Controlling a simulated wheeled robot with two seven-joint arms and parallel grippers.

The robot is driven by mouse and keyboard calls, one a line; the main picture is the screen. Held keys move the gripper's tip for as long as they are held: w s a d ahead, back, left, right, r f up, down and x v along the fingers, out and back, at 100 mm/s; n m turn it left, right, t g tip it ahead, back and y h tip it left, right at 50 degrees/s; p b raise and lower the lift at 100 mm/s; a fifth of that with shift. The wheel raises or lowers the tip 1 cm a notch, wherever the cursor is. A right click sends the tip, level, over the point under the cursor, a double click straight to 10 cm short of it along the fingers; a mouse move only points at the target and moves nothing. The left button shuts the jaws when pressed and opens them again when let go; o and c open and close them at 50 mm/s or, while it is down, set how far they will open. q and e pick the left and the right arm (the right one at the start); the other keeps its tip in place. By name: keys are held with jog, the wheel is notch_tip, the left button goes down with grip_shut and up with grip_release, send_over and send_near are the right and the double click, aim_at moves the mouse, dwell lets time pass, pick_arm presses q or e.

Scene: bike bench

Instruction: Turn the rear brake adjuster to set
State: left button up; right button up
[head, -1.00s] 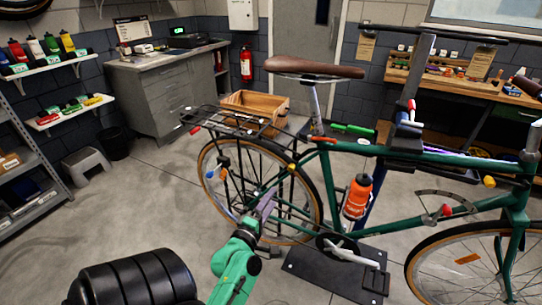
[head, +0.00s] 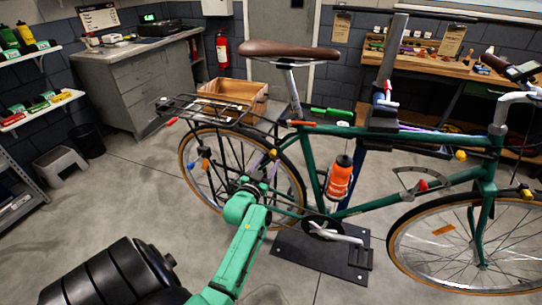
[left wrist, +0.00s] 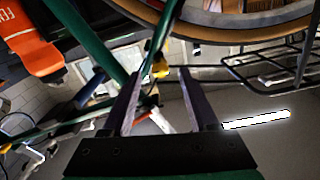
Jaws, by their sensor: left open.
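The green bike (head: 400,137) stands upright in a work stand. A small orange-yellow knob (head: 272,154) sits by the seat stay above the rear wheel; it looks like the rear brake adjuster. My left gripper (head: 267,167) is just below it, reaching in beside the rear wheel. In the left wrist view its two fingers are apart, with nothing visibly held. A yellow part (left wrist: 160,69) shows just beyond the fingertips, near a green tube, and seems apart from them. Whether it is the same knob is hard to tell. My right gripper is out of view.
The rear wheel (head: 184,163) and black rear rack (head: 205,108) are close to the left gripper. An orange bottle (head: 339,180) is on the frame to the right. A wooden crate (head: 235,96) stands behind.

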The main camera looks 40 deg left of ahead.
pick_arm(q)
jog(key=x, duration=0.3)
jog(key=shift+w+a, duration=0.1)
jog(key=shift+w, duration=0.15)
grip_shut()
jog(key=shift+r+n+p, duration=0.1)
jog(key=shift+n+p, duration=0.35)
jog(key=shift+n, duration=0.55)
grip_release()
jog(key=shift+s, duration=0.1)
jog(key=shift+s, duration=0.4)
jog(key=b, duration=0.1)
send_near(271, 156)
jog(key=v, duration=0.5)
